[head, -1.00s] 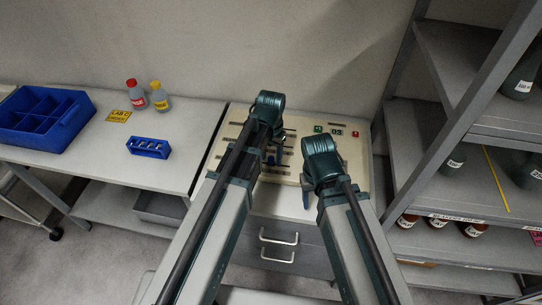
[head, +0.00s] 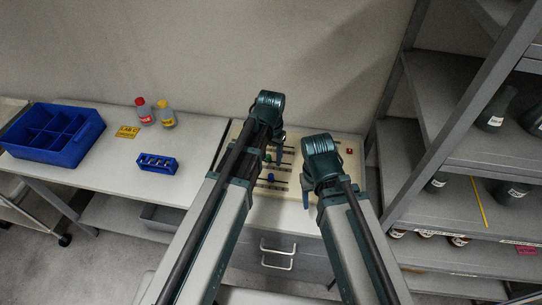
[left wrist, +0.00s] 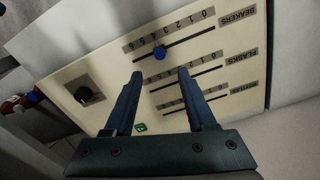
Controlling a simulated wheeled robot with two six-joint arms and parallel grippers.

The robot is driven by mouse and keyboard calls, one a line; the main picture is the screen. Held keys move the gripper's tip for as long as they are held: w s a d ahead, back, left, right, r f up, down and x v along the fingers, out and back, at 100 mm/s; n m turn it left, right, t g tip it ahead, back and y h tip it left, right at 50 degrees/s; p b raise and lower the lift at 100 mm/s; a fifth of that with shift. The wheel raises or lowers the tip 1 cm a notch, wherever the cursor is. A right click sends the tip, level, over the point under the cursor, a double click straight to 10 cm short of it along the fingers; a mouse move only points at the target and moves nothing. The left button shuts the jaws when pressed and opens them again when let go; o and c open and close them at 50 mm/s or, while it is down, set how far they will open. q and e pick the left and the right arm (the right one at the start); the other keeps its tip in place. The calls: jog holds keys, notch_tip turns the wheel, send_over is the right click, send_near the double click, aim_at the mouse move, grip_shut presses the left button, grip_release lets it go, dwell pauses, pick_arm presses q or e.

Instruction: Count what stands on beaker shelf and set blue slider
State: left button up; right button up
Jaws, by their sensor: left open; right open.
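The blue slider (left wrist: 160,52) sits on the top track, labelled BEAKERS, of a cream panel (left wrist: 85,55) in the left wrist view. It stands near the middle-to-high numbers, about 4; the exact mark is hard to read. My left gripper (left wrist: 160,74) is open, its fingertips just short of the slider and apart from it. In the head view my left gripper (head: 277,152) is over the panel. My right gripper (head: 306,196) is open and empty at the panel's right. Dark labelled vessels (head: 435,182) stand on a rack shelf (head: 455,205), partly cut off; I cannot tell which shelf is for beakers.
A yellow strip (head: 479,202) lies across that shelf. Brown bottles (head: 459,240) stand below. A blue tray (head: 83,151), a small blue rack (head: 157,163) and two bottles (head: 145,112) stand on the left table.

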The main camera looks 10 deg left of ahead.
pick_arm(q)
notch_tip(320, 180, up, 4)
jog(key=p, duration=0.3)
pick_arm(e)
notch_tip(320, 180, up, 4)
pick_arm(q)
jog(key=shift+f, duration=0.1)
pick_arm(e)
jog(key=shift+f, duration=0.1)
pick_arm(q)
jog(key=s+d+f+b, duration=0.1)
jog(key=s+f+b, duration=0.1)
jog(key=s, duration=0.5)
jog(key=s+d+f+y+b, duration=0.1)
jog(key=s+d+f+b, duration=0.1)
jog(key=s, duration=0.5)
jog(key=shift+s+f+b, duration=0.15)
jog(key=shift+f+b, duration=0.65)
jog(key=shift+b, duration=0.25)
pick_arm(e)
notch_tip(320, 180, down, 6)
jog(key=shift+r, duration=0.1)
